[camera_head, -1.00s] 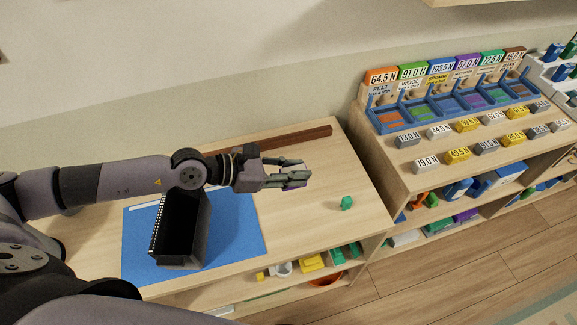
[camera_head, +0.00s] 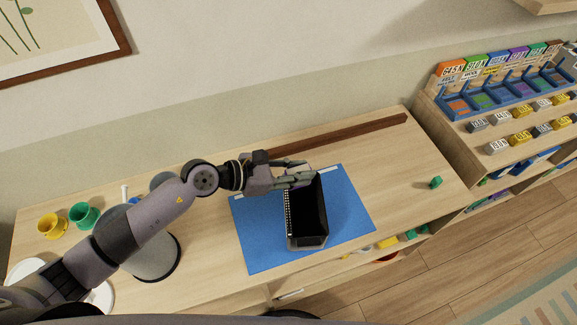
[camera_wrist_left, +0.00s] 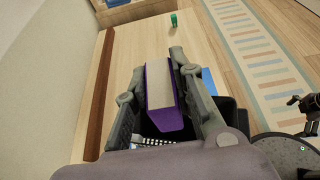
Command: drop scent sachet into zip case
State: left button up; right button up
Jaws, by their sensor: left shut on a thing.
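The zip case (camera_head: 308,222) is a black, open-topped box with a white-toothed zip along its left edge. It stands on the blue mat (camera_head: 262,238). My left gripper (camera_head: 303,178) reaches in from the left, and its fingers are over the far end of the case opening in the head view. In the wrist view the left gripper (camera_wrist_left: 160,80) is shut on the scent sachet (camera_wrist_left: 158,85), a purple block with a beige face. The dark case lies behind the sachet there, partly hidden by the fingers.
A long brown bar (camera_head: 340,135) lies along the back of the table. A small green block (camera_head: 435,182) sits at the table's right end. Yellow (camera_head: 52,226) and green (camera_head: 84,215) cups stand at the left. A shelf with labelled blue bins (camera_head: 500,95) is at the right.

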pick_arm(q)
jog(key=f+b, duration=0.4)
jog(key=f, duration=0.1)
jog(key=shift+w+d+f+b, duration=0.1)
jog(key=shift+d+b, duration=0.15)
jog(key=shift+b, duration=0.1)
jog(key=shift+f+b, duration=0.4)
jog(key=shift+f, duration=0.05)
jog(key=o, duration=0.8)
jog(key=shift+o, duration=1)
pick_arm(e)
jog(key=f, duration=0.2)
jog(key=d+f, duration=0.1)
jog(key=f, duration=0.2)
jog(key=shift+w+f, duration=0.1)
jog(key=shift+f, duration=0.2)
jog(key=shift+d, duration=0.15)
pick_arm(q)
jog(key=v, duration=1.2)
